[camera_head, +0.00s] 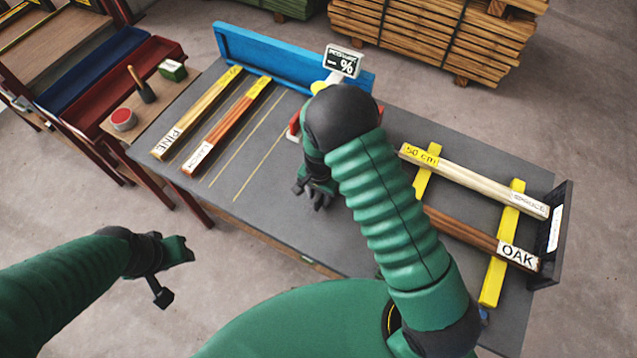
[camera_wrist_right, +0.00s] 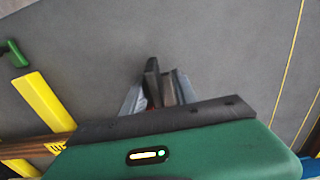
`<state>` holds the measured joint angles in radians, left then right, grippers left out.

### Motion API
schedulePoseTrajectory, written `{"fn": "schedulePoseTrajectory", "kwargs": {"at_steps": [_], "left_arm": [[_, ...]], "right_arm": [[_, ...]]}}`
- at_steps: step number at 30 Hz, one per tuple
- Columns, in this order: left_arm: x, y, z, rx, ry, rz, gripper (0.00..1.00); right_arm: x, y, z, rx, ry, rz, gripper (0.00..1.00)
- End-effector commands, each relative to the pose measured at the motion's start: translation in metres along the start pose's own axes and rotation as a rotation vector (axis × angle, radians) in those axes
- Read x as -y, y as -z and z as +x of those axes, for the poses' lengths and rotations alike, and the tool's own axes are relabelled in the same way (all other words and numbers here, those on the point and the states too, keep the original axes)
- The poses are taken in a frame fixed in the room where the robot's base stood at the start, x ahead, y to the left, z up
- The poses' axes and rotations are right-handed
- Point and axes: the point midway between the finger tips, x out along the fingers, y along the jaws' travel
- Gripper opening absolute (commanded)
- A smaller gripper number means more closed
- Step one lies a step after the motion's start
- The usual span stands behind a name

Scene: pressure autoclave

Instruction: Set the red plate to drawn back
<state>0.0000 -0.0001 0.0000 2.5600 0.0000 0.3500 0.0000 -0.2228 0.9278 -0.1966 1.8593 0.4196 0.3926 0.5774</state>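A small red part (camera_head: 293,126) shows beside the measuring unit with the "%" display (camera_head: 342,61). It may be the red plate; my right arm hides most of it. My right gripper (camera_head: 316,196) is low over the grey bench top, in front of this red part. In the right wrist view its fingers (camera_wrist_right: 163,86) are close together, with a trace of red near their base. I cannot tell whether they are shut or hold anything. My left gripper (camera_head: 168,272) is open and empty, off the bench's front left side.
Bars marked PINE (camera_head: 198,112) and another label lie on the left of the bench (camera_head: 345,235). A SPRUCE bar (camera_head: 475,181) and an OAK bar (camera_head: 480,238) lie across yellow rails (camera_head: 494,280) on the right. A blue fence (camera_head: 265,55) runs along the back.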

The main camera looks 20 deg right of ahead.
Motion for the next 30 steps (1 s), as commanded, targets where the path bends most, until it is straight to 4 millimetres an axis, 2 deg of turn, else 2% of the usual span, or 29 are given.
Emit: {"fn": "schedulePoseTrajectory", "kwargs": {"at_steps": [9,15,21,30], "left_arm": [[0.0,-0.001,0.005,0.0,0.0,0.0,0.41],[0.0,-0.002,0.007,0.0,0.0,0.0,0.41],[0.0,-0.002,0.007,0.0,0.0,0.0,0.41],[0.0,-0.002,0.007,0.0,0.0,0.0,0.41]], "right_arm": [[0.004,0.001,-0.088,-0.005,0.006,-0.003,0.35],[0.004,0.001,-0.136,-0.004,0.003,0.0,0.35],[0.004,0.001,-0.154,-0.002,-0.001,0.0,0.35],[0.004,0.001,-0.154,-0.002,-0.002,0.001,0.35]]}}
